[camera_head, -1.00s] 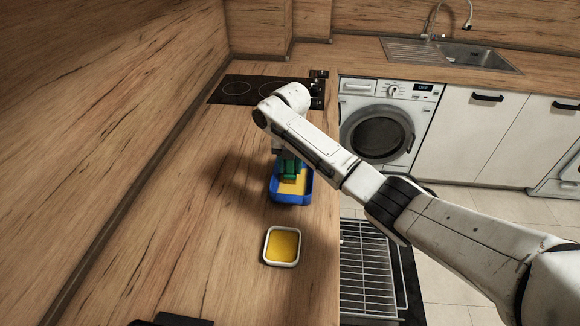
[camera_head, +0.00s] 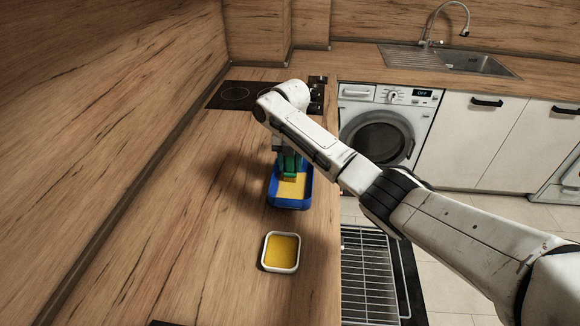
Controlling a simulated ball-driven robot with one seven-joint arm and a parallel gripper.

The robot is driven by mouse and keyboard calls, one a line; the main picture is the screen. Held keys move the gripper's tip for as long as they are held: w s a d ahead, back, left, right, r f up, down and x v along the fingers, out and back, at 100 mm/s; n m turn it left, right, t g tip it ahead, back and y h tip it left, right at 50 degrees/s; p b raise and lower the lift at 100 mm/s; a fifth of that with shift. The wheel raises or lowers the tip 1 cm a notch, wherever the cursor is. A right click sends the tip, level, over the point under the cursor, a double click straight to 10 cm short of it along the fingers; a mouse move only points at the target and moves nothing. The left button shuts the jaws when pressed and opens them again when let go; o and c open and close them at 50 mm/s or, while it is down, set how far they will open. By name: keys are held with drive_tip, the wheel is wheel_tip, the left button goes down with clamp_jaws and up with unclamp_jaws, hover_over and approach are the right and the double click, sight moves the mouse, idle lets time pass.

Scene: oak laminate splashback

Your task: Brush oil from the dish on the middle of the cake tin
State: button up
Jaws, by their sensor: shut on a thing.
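The blue cake tin (camera_head: 291,205) stands on the wooden worktop with a yellow surface inside. My gripper (camera_head: 287,158) is at the far part of the tin, shut on a green brush (camera_head: 289,166). The brush points down over the inside of the tin; I cannot tell whether its bristles touch the yellow surface. My wrist and the tin's far side partly hide each other. The white square dish (camera_head: 265,251) with yellow oil sits on the worktop nearer to me, apart from the tin.
A black hob (camera_head: 233,95) lies on the worktop behind the tin. The worktop (camera_head: 200,240) is clear left of the tin and dish. Its right edge runs close beside them, with an open wire rack (camera_head: 366,275) below. A sink (camera_head: 450,58) is at the back right.

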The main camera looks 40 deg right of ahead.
drive_tip(key=shift+w+d+b, duration=0.3)
drive_tip(key=shift+d+b, duration=0.05)
drive_tip(key=shift+d, duration=0.05)
drive_tip(key=shift+d, duration=0.1)
drive_tip(key=shift+w+d+f+b, duration=0.15)
drive_tip(key=shift+w+d+b, duration=0.05)
drive_tip(key=shift+b, duration=0.35)
drive_tip(key=shift+w+d+b, duration=0.35)
drive_tip(key=shift+d+b, duration=0.1)
drive_tip(key=shift+b, duration=0.25)
drive_tip(key=shift+r, duration=0.2)
wheel_tip(320, 180, up, 7)
drive_tip(key=p, duration=0.6)
drive_tip(key=shift+r, duration=0.2)
